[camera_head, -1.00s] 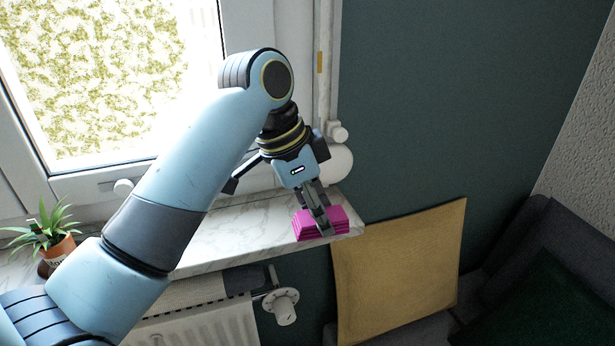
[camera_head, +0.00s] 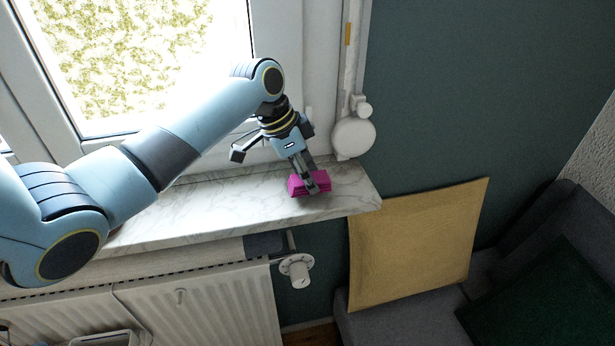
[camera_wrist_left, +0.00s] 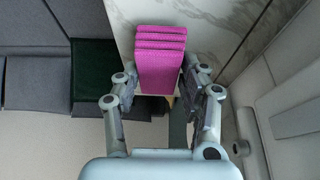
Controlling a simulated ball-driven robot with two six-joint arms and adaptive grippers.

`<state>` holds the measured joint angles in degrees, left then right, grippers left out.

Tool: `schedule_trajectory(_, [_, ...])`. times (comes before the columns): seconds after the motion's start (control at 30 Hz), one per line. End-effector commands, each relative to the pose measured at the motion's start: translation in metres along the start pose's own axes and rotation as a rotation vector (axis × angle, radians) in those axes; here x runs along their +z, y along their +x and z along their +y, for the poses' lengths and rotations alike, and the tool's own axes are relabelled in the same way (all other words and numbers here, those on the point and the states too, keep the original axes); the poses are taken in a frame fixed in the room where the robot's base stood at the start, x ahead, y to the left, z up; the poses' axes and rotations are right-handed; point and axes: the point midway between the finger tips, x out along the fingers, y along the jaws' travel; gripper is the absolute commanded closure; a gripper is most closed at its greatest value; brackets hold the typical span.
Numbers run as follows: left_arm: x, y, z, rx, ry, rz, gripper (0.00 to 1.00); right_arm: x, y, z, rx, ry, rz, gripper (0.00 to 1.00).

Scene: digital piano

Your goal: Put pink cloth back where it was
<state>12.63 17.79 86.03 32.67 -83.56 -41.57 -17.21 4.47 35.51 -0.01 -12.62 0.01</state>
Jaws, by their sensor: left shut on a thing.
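The pink cloth (camera_head: 297,184) is a small folded stack with several layers. My left gripper (camera_head: 314,182) is shut on it, with a finger across its side. The cloth is over the right part of the marble windowsill (camera_head: 235,213), a little in from its right end. I cannot tell whether it touches the sill. In the left wrist view the cloth (camera_wrist_left: 160,65) stands out beyond the fingers, with the marble behind it. My right gripper is not in view.
A white round fitting (camera_head: 353,138) hangs by the window frame just behind the cloth. A radiator (camera_head: 215,312) with a valve knob (camera_head: 297,270) is below the sill. A yellow panel (camera_head: 415,245) leans right of the sill, by a grey sofa (camera_head: 525,235). The sill's middle is bare.

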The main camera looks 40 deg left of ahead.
Motion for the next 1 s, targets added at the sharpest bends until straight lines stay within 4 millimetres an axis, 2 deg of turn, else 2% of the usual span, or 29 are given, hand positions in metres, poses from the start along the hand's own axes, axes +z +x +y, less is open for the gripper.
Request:
schedule_trajectory(0.13, [0.005, 0.013, 0.0, 0.001, 0.0, 0.0, 0.93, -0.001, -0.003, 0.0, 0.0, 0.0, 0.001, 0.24])
schedule_trajectory(0.47, [0.006, 0.016, 0.0, 0.0, 0.001, 0.001, 0.93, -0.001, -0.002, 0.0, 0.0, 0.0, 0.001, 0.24])
schedule_trajectory(0.5, [0.006, 0.017, 0.0, 0.0, 0.001, 0.001, 0.57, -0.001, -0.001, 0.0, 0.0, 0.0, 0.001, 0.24])
schedule_trajectory(0.67, [0.006, 0.016, 0.0, 0.0, 0.001, 0.001, 0.36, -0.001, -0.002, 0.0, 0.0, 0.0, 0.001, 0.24])
schedule_trajectory(1.0, [0.005, 0.012, 0.0, -0.001, 0.001, 0.001, 0.35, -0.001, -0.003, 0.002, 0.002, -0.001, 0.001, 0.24])
